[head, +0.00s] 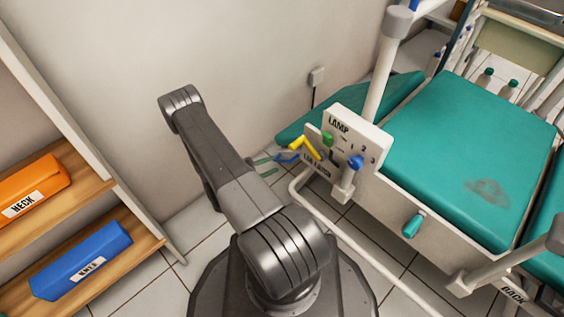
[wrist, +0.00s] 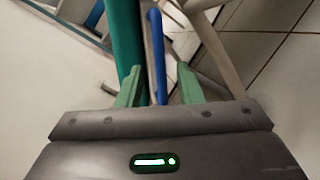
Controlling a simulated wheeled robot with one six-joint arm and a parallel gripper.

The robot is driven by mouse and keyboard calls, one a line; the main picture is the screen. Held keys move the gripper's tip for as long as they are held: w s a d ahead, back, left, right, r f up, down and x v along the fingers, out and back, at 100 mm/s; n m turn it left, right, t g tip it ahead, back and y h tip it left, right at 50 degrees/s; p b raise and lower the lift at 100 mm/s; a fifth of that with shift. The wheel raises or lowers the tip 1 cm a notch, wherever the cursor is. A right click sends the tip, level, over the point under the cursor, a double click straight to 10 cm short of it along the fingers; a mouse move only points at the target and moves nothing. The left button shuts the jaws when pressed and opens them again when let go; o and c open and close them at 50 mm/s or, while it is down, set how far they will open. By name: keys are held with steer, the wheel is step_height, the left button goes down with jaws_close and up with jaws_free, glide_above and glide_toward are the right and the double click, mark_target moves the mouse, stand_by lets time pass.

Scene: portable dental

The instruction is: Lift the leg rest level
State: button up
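The leg rest (head: 345,107) is a teal pad at the far end of the chair in the head view, sloping down to the left. A blue bar (head: 288,157) shows by its lower end. My gripper (head: 266,166) is beside it, with its green fingers partly hidden by my arm. In the wrist view my gripper (wrist: 159,70) is open, with the blue bar (wrist: 157,45) running between the fingers. The teal pad edge (wrist: 122,35) lies just left of the bar. Contact between bar and fingers cannot be told.
The teal seat (head: 465,150) is at right. A white rail (head: 350,245) runs low in front. Shelves (head: 100,200) stand left, the wall behind.

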mark_target(280, 161)
steer(key=shift+b+x, duration=0.4)
steer(key=shift+x, duration=2.3)
jaws_close()
